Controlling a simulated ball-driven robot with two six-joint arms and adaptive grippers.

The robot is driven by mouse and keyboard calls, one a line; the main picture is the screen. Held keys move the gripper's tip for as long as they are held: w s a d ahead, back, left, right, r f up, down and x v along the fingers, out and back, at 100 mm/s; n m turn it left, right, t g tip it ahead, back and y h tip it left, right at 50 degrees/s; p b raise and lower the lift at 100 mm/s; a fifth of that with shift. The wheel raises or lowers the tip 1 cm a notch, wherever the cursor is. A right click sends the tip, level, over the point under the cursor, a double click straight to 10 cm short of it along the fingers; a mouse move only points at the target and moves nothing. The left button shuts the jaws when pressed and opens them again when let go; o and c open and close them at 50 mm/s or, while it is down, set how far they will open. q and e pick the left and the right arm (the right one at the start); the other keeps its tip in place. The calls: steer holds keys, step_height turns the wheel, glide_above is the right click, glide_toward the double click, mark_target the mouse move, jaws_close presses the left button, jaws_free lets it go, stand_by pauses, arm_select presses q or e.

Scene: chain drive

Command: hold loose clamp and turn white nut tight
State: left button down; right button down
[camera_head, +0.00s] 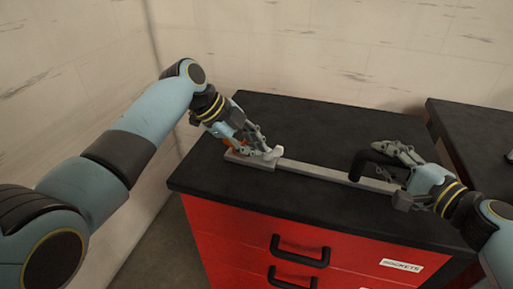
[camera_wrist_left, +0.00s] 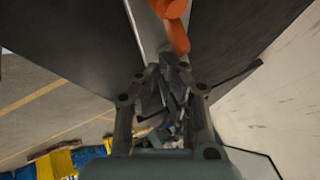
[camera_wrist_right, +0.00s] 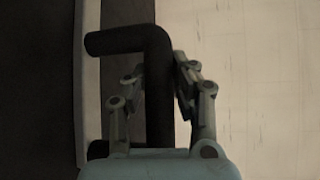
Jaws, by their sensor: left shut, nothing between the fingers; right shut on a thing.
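A long grey bar (camera_head: 325,173) lies across the black cabinet top, with a thicker block at its left end. The white nut (camera_head: 273,154) sits by that block. An orange part (camera_head: 235,143) is beside it, partly behind my left gripper, and shows closer in the left wrist view (camera_wrist_left: 178,36). My left gripper (camera_head: 264,147) is shut and empty, its tips close to the white nut; contact is unclear. My right gripper (camera_head: 392,176) is shut on a black bent bar (camera_wrist_right: 158,75) at the bar's right end. Which part is the loose clamp is unclear.
The black cabinet top (camera_head: 215,178) has free room in front of and behind the bar. Red drawers with black handles (camera_head: 300,252) are below its front edge. Another black-topped cabinet (camera_head: 480,125) stands at the right. A pale wall (camera_head: 300,60) is behind.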

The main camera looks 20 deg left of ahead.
arm_select(q)
steer(key=shift+w+a+m+g+h, duration=0.1)
steer(key=shift+w+m+g+h, duration=0.1)
steer(key=shift+m+g, duration=0.4)
steer(key=shift+w+m+g+h, duration=0.1)
steer(key=shift+m+g+h, duration=0.15)
steer(key=shift+m, duration=0.65)
steer(key=shift+w+a+m+g, duration=0.1)
steer(key=shift+w+m+g, duration=0.05)
steer(key=shift+m+g, duration=0.45)
steer(key=shift+w+a+m+g, duration=0.1)
steer(key=shift+m+g, duration=0.25)
steer(key=shift+m, duration=0.45)
steer(key=shift+w+r+m+g, duration=0.15)
steer(key=shift+m+g, duration=0.15)
steer(key=shift+m, duration=0.2)
steer(key=shift+w+a, duration=0.15)
steer(key=shift+w, duration=0.05)
stand_by(0.4)
